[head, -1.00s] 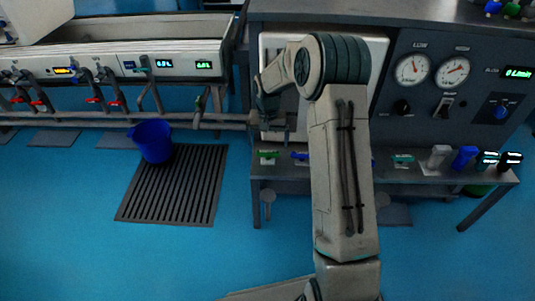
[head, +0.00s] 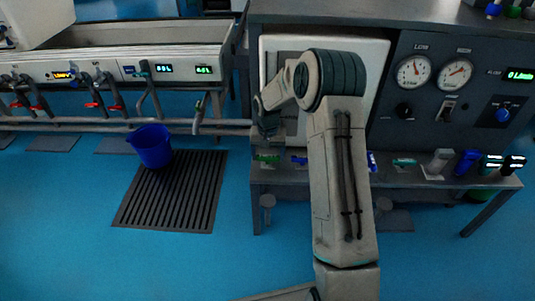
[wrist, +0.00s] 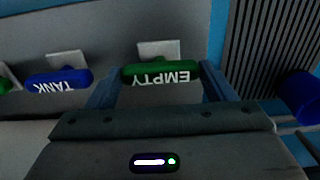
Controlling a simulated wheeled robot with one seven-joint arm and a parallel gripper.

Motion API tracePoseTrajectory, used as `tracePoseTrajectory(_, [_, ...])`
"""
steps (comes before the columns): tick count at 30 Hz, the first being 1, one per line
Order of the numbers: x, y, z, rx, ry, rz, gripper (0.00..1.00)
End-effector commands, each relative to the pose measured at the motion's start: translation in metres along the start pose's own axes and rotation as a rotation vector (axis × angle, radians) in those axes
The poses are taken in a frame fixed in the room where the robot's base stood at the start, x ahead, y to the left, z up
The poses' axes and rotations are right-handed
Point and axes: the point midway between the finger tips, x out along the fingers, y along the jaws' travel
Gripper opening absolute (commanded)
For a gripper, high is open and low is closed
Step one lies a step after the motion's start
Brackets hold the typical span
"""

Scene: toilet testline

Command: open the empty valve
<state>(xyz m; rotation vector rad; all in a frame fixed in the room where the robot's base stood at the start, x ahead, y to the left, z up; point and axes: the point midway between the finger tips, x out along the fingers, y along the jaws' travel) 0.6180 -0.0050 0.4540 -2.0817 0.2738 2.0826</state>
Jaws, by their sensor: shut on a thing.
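The empty valve has a green handle marked EMPTY in the wrist view (wrist: 162,73). It also shows in the head view (head: 267,158), at the left end of the low shelf. My gripper (wrist: 160,83) has one finger at each end of the green handle and is shut on it. In the head view my gripper (head: 268,136) points down just above the handle, and its fingertips are hard to make out. The handle lies level across the wrist view, with its label upside down.
A blue TANK handle (wrist: 58,78) sits close beside the green one. More handles, including a teal one (head: 404,162) and a blue one (head: 467,161), line the shelf. The blue floor around is open.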

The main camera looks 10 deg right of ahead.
Motion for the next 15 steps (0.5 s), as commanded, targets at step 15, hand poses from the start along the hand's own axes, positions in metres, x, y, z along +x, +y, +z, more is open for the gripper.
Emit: tracePoseTrajectory(15, [-0.0042, -0.0001, 0.0001, -0.216, 0.0, 0.0, 0.54])
